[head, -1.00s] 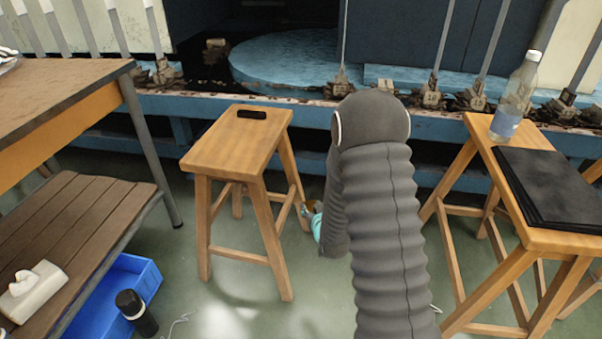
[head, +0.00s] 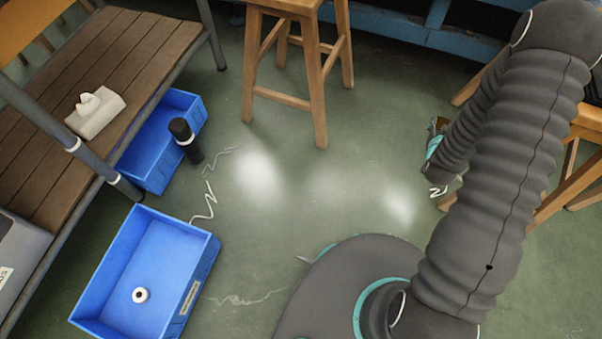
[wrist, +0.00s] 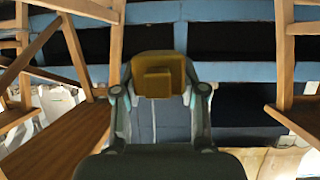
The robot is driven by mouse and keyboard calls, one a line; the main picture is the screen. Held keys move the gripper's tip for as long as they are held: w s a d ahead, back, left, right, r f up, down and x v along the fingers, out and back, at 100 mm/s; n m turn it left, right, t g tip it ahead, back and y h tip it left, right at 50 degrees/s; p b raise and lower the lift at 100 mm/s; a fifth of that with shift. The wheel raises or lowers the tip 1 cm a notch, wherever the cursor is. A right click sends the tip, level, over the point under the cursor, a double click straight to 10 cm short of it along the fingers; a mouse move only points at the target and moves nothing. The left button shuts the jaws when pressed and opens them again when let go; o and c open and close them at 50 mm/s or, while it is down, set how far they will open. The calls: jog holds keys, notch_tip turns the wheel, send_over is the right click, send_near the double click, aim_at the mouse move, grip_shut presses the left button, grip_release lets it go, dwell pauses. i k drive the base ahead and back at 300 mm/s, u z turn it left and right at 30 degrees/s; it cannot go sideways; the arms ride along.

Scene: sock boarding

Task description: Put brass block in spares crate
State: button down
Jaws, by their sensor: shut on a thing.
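The brass block (wrist: 158,82) is a yellow-brown, stepped block between the fingertips of my gripper (wrist: 160,92) in the wrist view. My gripper is shut on it. In the head view my gripper (head: 434,148) is right of centre, partly hidden behind my arm, with a bit of the brass block (head: 441,124) showing. Two blue crates are on the floor at left: a near one (head: 209,258) with a label and a small white ring-like thing inside, and a farther one (head: 190,104) partly under the bench. I cannot read which is the spares crate. My gripper is well right of both.
A slatted bench (head: 60,135) with a tissue box (head: 95,113) stands at left. A black bottle (head: 187,141) stands beside the far crate. A wooden stool (head: 317,85) is at the top middle, another wooden stand (head: 585,125) at right. Green floor between is mostly clear.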

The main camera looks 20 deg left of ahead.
aim_at(171, 262)
jog(key=z, duration=0.85)
jog(key=k, duration=1.05)
jog(key=z, duration=0.3)
jog(key=k, duration=1.45)
jog(key=u, duration=0.95)
jog(key=k, duration=0.45)
jog(key=u, duration=0.35)
